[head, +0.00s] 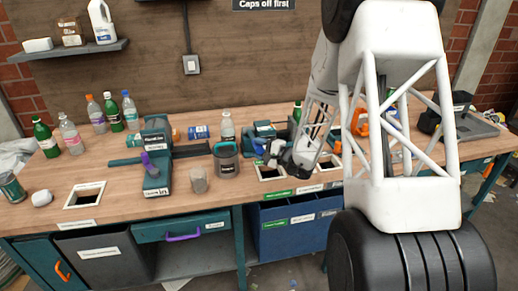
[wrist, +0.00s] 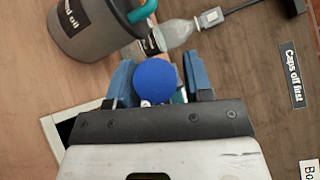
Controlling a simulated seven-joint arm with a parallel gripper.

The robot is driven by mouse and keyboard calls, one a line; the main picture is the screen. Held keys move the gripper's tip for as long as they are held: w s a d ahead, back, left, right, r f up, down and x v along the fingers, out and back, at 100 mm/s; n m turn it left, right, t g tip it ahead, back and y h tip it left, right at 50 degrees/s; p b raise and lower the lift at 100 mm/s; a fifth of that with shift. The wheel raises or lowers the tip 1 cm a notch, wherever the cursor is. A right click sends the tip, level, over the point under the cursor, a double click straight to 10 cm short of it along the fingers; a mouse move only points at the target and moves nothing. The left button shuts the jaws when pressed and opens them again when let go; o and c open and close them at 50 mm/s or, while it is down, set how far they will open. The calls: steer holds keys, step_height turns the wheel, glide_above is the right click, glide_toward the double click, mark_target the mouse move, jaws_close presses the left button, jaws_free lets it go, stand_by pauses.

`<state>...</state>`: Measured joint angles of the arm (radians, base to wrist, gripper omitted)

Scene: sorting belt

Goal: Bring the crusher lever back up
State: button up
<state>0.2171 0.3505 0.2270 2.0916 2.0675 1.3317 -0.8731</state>
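A round blue knob (wrist: 155,81), apparently the end of the crusher lever, shows in the wrist view between the two blue fingers of my gripper (wrist: 160,85). The fingers stand apart, with a narrow gap at the knob's right side; contact on the left cannot be told. In the head view my gripper (head: 273,153) is low over the bench, in front of a teal device (head: 262,128). The lever's shaft is hidden, and I cannot tell the crusher's body clearly behind my arm.
A grey used-oil container (head: 226,163) stands just left of my gripper, with a clear bottle (head: 228,127) behind it. A teal machine with a purple handle (head: 154,170) stands farther left. Framed openings (head: 84,194) are cut into the bench (head: 120,205).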

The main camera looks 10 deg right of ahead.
jaws_close()
steer(key=shift+r, duration=0.2)
steer(key=shift+w+r+m+g, duration=0.25)
steer(key=shift+r+m+g, duration=0.05)
steer(key=shift+r, duration=0.45)
steer(key=r, duration=0.1)
steer(key=w+r+m+g+h, duration=0.1)
steer(key=r, duration=0.1)
steer(key=w+r+m, duration=0.1)
steer(key=r, duration=0.1)
steer(key=shift+w+r+g+h, duration=0.1)
steer(key=shift+w+g+h, duration=0.05)
steer(key=shift+g+h, duration=0.25)
steer(key=w+r+m+g+h, duration=0.1)
steer(key=w+r+m+g, duration=0.2)
steer(key=w, duration=0.6)
steer(key=w+r+m+g+h, duration=0.1)
steer(key=w+r+m+g, duration=0.1)
steer(key=w+r+g, duration=0.3)
steer(key=shift+w+r+m, duration=0.4)
steer(key=shift+w+r, duration=0.3)
steer(key=shift+w, duration=1.3)
